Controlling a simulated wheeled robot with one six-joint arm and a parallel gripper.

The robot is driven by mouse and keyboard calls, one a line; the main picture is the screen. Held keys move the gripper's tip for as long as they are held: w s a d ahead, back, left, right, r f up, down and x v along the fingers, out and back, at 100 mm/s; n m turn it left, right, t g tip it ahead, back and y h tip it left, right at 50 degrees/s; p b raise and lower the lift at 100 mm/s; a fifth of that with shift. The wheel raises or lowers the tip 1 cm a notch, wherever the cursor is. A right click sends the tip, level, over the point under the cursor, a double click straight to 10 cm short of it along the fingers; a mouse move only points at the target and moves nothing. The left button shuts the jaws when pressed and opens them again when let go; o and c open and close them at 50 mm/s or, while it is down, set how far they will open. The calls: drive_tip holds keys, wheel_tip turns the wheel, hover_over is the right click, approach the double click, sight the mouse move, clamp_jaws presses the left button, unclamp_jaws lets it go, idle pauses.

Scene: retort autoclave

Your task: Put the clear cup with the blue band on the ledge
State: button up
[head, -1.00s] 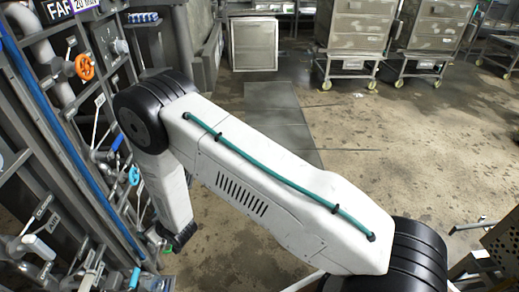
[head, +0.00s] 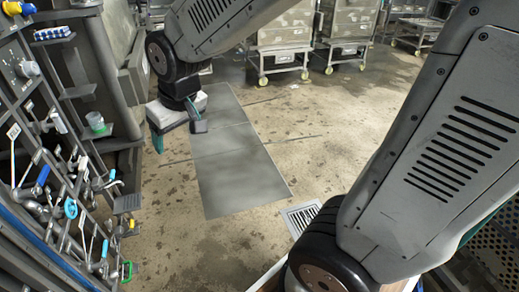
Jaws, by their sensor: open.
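My gripper (head: 178,135) hangs below my wrist left of centre in the head view. Its two teal-lined fingers are spread apart with nothing between them, above the floor and to the right of the wall fittings. A small clear cup with green (head: 97,124) stands on a narrow dark ledge (head: 112,143) at the left, apart from my gripper. I cannot pick out a clear cup with a blue band.
Pipes, levers and a blue valve wheel (head: 70,208) crowd the left side. A rack of blue-capped items (head: 52,33) sits above them. Metal carts (head: 345,25) stand at the back. A drain grate (head: 302,216) lies in the floor, and the middle floor is clear.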

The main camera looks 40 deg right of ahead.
drive_tip(key=s+d+r+m+g, duration=0.1)
drive_tip(key=s+d+r, duration=0.1)
drive_tip(key=s, duration=0.8)
drive_tip(key=s+d+r+m+g, duration=0.1)
drive_tip(key=s+d, duration=0.3)
drive_tip(key=s, duration=0.7)
drive_tip(key=shift+d+r+g+h, duration=0.2)
drive_tip(key=shift+r+g+h, duration=0.1)
drive_tip(key=shift+r+g, duration=0.3)
drive_tip(key=shift+w, duration=0.1)
